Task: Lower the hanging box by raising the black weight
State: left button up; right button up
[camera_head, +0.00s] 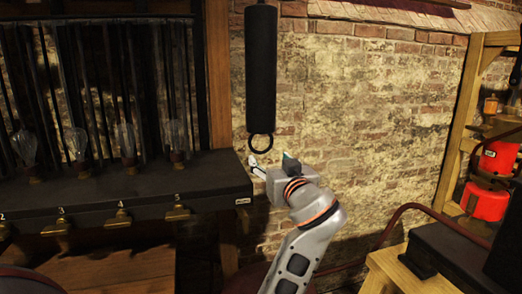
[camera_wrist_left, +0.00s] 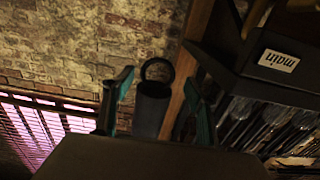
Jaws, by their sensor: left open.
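The black weight (camera_head: 261,70) is a long dark cylinder hanging upright in front of the brick wall in the head view, with a ring (camera_head: 261,143) at its lower end. My left gripper (camera_head: 271,163) is open just below the ring. In the left wrist view, the weight (camera_wrist_left: 150,108) and its ring (camera_wrist_left: 157,70) appear between my two spread, green-edged fingers (camera_wrist_left: 158,105). Neither finger visibly touches them, and how far away they are is hard to tell. I cannot make out the hanging box in either view. My right gripper is not in view.
A dark bench (camera_head: 130,190) with numbered brass levers and several glass bulbs stands to the left, its corner close to my gripper. A wooden rack (camera_head: 455,130) with red containers (camera_head: 486,200) is at the right. Bare brick wall (camera_head: 370,120) lies between.

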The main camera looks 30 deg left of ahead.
pick_arm(q)
jog(key=x, duration=0.8)
jog(key=shift+p, duration=0.4)
jog(key=shift+a, duration=0.1)
jog(key=c, duration=1.4)
jog(key=shift+r, duration=0.15)
